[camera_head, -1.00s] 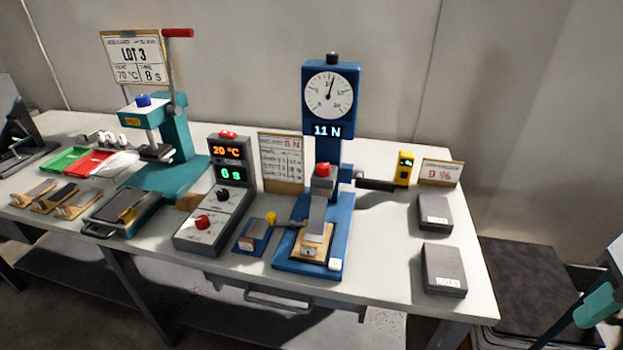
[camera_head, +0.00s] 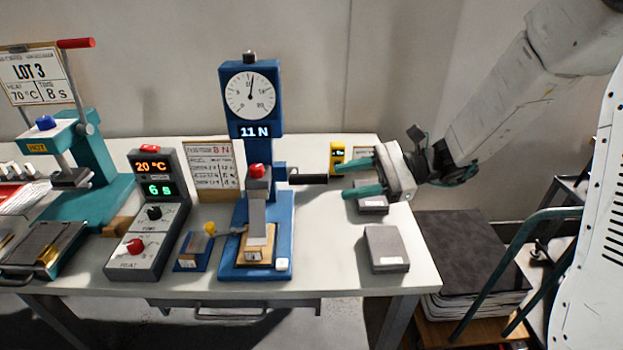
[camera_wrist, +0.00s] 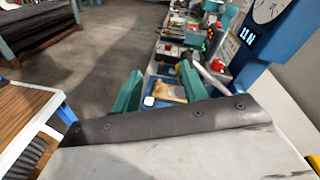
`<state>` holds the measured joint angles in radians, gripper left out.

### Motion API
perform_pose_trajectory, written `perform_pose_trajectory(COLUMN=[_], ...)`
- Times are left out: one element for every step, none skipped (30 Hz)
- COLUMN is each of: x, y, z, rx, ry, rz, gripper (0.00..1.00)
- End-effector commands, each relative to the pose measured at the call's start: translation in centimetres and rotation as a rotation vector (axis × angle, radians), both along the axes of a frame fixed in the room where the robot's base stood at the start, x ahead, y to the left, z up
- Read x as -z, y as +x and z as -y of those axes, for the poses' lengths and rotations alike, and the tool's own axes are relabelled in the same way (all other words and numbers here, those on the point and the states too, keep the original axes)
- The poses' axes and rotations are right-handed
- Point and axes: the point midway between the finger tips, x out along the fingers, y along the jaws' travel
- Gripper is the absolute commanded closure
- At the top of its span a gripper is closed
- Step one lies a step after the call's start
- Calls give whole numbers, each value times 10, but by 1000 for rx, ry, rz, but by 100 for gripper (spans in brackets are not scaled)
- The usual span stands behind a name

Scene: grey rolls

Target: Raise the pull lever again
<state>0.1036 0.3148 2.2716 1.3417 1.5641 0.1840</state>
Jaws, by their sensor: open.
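The pull lever (camera_head: 308,179) is a black handle on a short metal rod. It sticks out to the right, about level, from the column of the blue tester (camera_head: 236,143). The tester has a round dial and reads 11 N. A grey strip (camera_head: 257,214) runs from its red-topped clamp (camera_head: 258,171) to a tan block at the base. My gripper (camera_head: 344,179) is open, its two teal fingers pointing left just right of the lever's end. No contact shows. In the wrist view the open fingers (camera_wrist: 160,88) frame the tester's base; I cannot make out the handle there.
A yellow meter (camera_head: 337,158) stands behind the fingers. Two grey boxes lie on the table's right end, one (camera_head: 386,247) in front and one (camera_head: 371,203) partly below my gripper. A heat controller (camera_head: 150,215) and a teal press (camera_head: 100,170) stand to the left.

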Motion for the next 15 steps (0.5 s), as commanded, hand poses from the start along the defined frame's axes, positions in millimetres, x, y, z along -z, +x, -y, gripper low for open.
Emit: perform_pose_trajectory(x=[8,11,15,18,20,23,25,26,27,28,28,28,28,28,28], y=[13,19,26,31,35,37,39,40,41,42,42,42,42,42,42], z=[1,1,2,3,3,3,3,3,1,-1,-3,-7,-12,-17,-23], rx=[39,59,84,99,113,118,122,125,128,129,129,130,129,128,127], ry=[36,57,79,91,104,111,115,118,122,123,123,125,124,124,123], rz=[-38,-54,-73,-85,-94,-105,-112,-117,-121,-123,-124,-124,-124,-124,-124], gripper=[57,57,57,57,57,57,57,57,57,57,57,57,57,57,57])
